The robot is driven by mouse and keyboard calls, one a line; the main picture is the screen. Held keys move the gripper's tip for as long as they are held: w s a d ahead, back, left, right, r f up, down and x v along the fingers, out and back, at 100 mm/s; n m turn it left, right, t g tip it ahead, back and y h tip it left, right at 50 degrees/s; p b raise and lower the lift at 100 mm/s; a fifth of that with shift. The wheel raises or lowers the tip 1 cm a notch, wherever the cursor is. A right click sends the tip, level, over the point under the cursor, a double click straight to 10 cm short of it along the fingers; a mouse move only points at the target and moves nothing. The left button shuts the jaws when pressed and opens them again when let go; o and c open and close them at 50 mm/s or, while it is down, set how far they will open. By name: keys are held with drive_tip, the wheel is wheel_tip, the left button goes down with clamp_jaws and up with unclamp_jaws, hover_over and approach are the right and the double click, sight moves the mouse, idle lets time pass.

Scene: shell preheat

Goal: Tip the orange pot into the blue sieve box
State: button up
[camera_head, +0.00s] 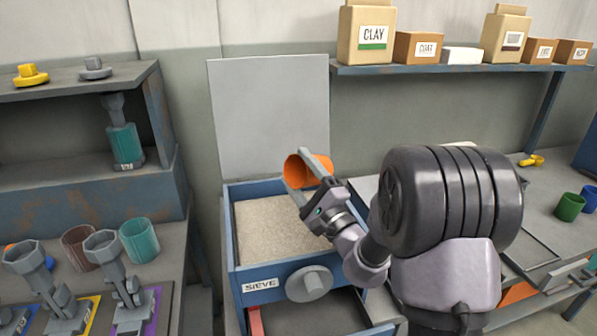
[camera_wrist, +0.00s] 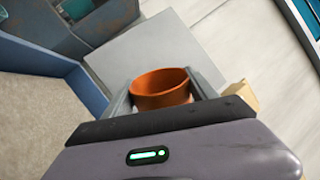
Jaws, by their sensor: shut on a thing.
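The orange pot (camera_head: 308,169) is held by my gripper (camera_head: 296,184) above the back right part of the blue sieve box (camera_head: 262,259). It is tilted, with its open mouth facing left in the head view. The wrist view shows the pot (camera_wrist: 162,92) between my gripper's two fingers (camera_wrist: 161,100), which are shut on its sides. The part of its inside that shows looks orange and empty, though its bottom is hard to see. The sieve box is labelled SIEVE and holds a pale, grainy layer (camera_head: 270,228). My arm hides the box's right side.
A grey panel (camera_head: 270,115) stands upright behind the box. A left bench holds a brown pot (camera_head: 79,246), a teal pot (camera_head: 140,241) and grey tools. Green (camera_head: 569,207) and blue pots stand at the right. A shelf (camera_head: 460,69) with cartons runs along the back wall.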

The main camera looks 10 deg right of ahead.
idle(0.3)
